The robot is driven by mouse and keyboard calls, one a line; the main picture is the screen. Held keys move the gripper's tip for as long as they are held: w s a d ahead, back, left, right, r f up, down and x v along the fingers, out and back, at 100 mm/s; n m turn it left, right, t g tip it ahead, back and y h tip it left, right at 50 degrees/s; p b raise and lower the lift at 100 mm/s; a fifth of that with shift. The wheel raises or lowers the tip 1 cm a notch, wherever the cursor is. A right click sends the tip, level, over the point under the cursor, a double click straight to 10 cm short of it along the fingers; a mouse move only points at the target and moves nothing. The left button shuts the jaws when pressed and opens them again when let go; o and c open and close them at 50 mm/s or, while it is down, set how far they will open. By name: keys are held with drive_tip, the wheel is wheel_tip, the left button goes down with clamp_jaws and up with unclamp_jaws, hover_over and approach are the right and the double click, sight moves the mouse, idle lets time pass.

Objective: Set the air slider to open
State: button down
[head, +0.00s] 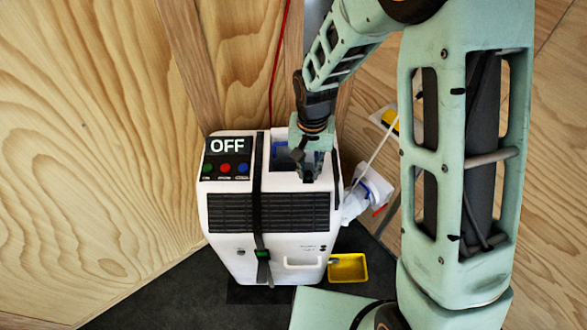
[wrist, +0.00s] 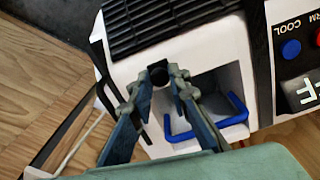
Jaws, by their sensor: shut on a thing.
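The white air unit (head: 225,248) stands on the floor against the wooden wall, with a black strap around it. My gripper (head: 311,178) is at its top right corner, beside the open recess. In the wrist view my gripper (wrist: 156,82) has its fingertips on either side of a small black knob (wrist: 158,72), which looks like the air slider, and is shut on it. The fingers hide most of the slider's track, so its setting cannot be read. The display (head: 227,146) reads OFF, above green, red and blue buttons.
A blue handle (wrist: 231,105) sits in the recess right next to my fingers in the wrist view. A yellow tray (head: 347,268) lies at the unit's lower right. A white bag (head: 366,195) lies right of the unit. A red cord hangs behind it.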

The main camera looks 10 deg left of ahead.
drive_tip(key=shift+w+d, duration=0.2)
drive_tip(key=shift+d, duration=0.7)
drive_tip(key=c, duration=1.8)
unclamp_jaws()
drive_tip(key=shift+d, duration=0.1)
drive_tip(key=shift+r, duration=0.1)
drive_tip(key=shift+r, duration=0.3)
wheel_tip(320, 180, up, 11)
drive_tip(key=shift+r, duration=0.1)
